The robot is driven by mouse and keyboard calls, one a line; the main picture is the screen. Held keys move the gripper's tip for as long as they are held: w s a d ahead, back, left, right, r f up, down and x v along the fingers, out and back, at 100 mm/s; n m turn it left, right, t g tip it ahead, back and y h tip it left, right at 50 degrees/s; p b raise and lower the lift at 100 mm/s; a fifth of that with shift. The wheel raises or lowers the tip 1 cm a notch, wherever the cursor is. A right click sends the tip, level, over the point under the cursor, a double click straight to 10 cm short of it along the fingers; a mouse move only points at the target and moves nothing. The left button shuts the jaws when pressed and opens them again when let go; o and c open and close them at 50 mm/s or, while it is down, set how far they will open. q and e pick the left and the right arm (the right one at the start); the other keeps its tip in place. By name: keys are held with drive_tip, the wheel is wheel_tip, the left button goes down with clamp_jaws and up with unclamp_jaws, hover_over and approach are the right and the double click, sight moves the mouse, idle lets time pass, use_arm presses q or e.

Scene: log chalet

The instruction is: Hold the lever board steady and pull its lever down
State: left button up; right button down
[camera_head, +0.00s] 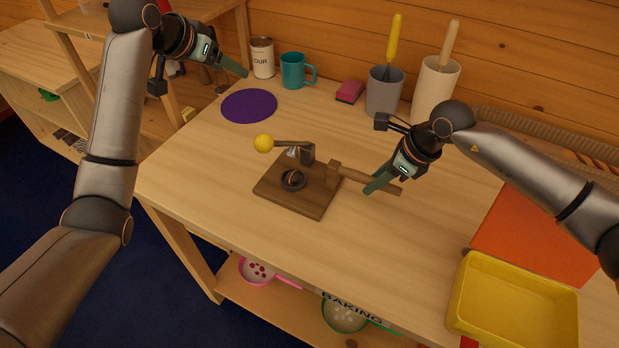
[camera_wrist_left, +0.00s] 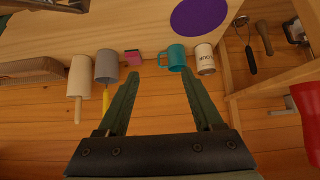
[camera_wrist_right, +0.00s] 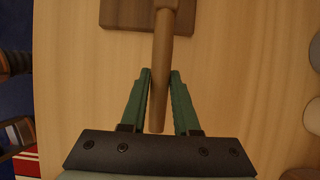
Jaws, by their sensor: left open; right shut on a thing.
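The lever board (camera_head: 311,207) is a dark wooden plate lying on the table, with a dark ring and a small metal piece on it. Its lever (camera_head: 292,143) ends in a yellow ball knob (camera_head: 263,143) that points left, above the board. A wooden handle (camera_head: 360,177) sticks out from the board to the right. My right gripper (camera_head: 374,187) is shut on this handle, which also shows between its fingers in the right wrist view (camera_wrist_right: 158,105). My left gripper (camera_head: 232,68) is open and empty, above the table's back left, apart from the knob.
A yellow tray (camera_head: 513,304) is at the front right. The table left of the board is clear.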

use_arm(q)
drive_tip(key=shift+x, duration=2.85)
clamp_jaws()
drive_tip(key=shift+o, duration=0.6)
unclamp_jaws()
drive_tip(key=v, duration=0.7)
